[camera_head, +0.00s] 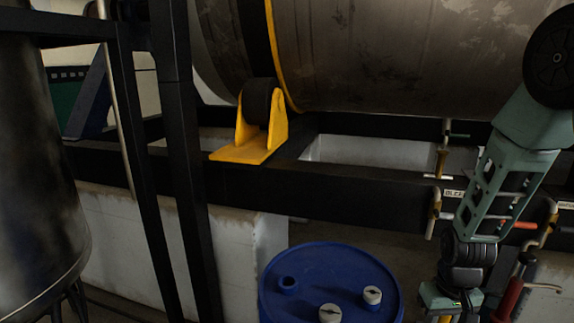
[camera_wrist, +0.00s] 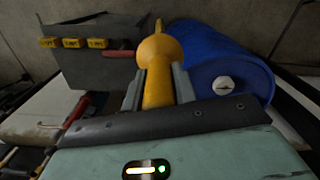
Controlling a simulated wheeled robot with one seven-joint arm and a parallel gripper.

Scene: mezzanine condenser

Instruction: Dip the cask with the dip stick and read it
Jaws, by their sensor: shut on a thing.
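A blue drum (camera_head: 325,262), likely the cask, stands upright on the floor at bottom centre in the head view. The drum (camera_wrist: 205,42) also shows at right in the wrist view. My gripper (camera_wrist: 158,84) is shut on a yellow thing (camera_wrist: 158,50) with a straight shaft and a rounded, wider end. I cannot tell whether this is the dip stick; no graduated rod shows. In the head view my gripper (camera_head: 450,302) is right of the drum, apart from it, its fingertips partly cut off.
A large grey cylinder (camera_head: 390,55) rests above a black frame (camera_head: 320,190), with a yellow roller bracket (camera_head: 250,140). Black posts (camera_head: 180,150) and a dark tank (camera_head: 35,180) stand at left. Red-handled pieces (camera_head: 510,297) lie right of my gripper. The wrist view shows a grey box (camera_wrist: 95,65) with yellow tags.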

